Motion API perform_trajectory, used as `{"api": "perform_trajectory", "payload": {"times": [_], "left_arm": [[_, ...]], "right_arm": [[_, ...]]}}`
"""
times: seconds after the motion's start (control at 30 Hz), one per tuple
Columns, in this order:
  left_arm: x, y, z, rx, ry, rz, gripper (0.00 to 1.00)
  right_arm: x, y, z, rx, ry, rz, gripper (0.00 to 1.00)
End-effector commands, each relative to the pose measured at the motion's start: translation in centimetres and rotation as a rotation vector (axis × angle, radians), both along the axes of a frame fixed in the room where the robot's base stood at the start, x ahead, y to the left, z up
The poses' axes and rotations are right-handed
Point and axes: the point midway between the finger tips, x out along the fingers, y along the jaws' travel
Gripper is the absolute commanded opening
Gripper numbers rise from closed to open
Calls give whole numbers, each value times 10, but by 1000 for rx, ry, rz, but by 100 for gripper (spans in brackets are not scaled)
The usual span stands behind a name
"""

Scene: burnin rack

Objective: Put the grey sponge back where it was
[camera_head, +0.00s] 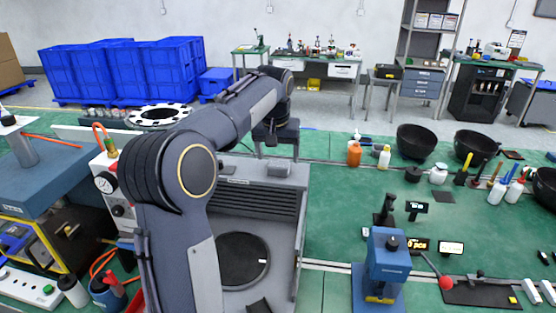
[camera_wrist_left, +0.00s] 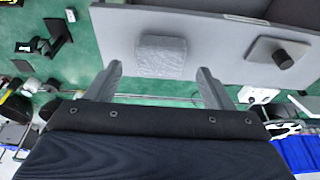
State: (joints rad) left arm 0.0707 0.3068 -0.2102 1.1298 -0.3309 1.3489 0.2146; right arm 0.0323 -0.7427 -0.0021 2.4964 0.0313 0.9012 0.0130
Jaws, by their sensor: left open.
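The grey sponge (camera_head: 280,168) is a small block resting on the flat grey top of a machine (camera_head: 240,172) in the head view. In the left wrist view the sponge (camera_wrist_left: 161,57) lies on the light grey surface (camera_wrist_left: 215,60), just beyond the fingertips and roughly centred between them. My left gripper (camera_head: 277,152) is open and empty, pointing down at the back of the machine top. Its two fingers also show apart in the left wrist view (camera_wrist_left: 158,72). I cannot tell the gap between fingers and sponge exactly. My right gripper is not seen.
A dark knob (camera_wrist_left: 280,55) stands on the same surface, beside the sponge. A round black plate (camera_head: 241,260) lies in the machine's front. Bottles (camera_head: 354,154) and black bowls (camera_head: 416,142) stand on the green bench to the right. A blue press (camera_head: 383,262) stands at front right.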

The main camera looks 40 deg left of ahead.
Motion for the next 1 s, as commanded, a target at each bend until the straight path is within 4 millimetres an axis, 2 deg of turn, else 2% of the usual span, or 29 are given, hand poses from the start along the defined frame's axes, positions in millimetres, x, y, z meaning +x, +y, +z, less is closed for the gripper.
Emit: {"api": "perform_trajectory", "payload": {"times": [0.1, 0.3, 0.5, 0.67, 0.77, 0.87, 1.0], "left_arm": [[-5, -4, 28, 2, -7, -1, 75], [-15, -9, 66, 0, -4, -1, 75], [-20, -12, 86, 0, -1, 0, 75], [-22, -12, 89, -1, -1, -1, 75], [-31, -16, 86, -18, -10, -20, 75], [-51, -29, 79, -57, -38, -70, 75], [-98, -66, 56, -135, -101, -172, 75]], "right_arm": [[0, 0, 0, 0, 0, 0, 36], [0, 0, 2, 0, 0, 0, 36], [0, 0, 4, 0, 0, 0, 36], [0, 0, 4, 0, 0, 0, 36], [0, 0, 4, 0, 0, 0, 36], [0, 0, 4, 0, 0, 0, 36], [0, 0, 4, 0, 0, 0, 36]]}}
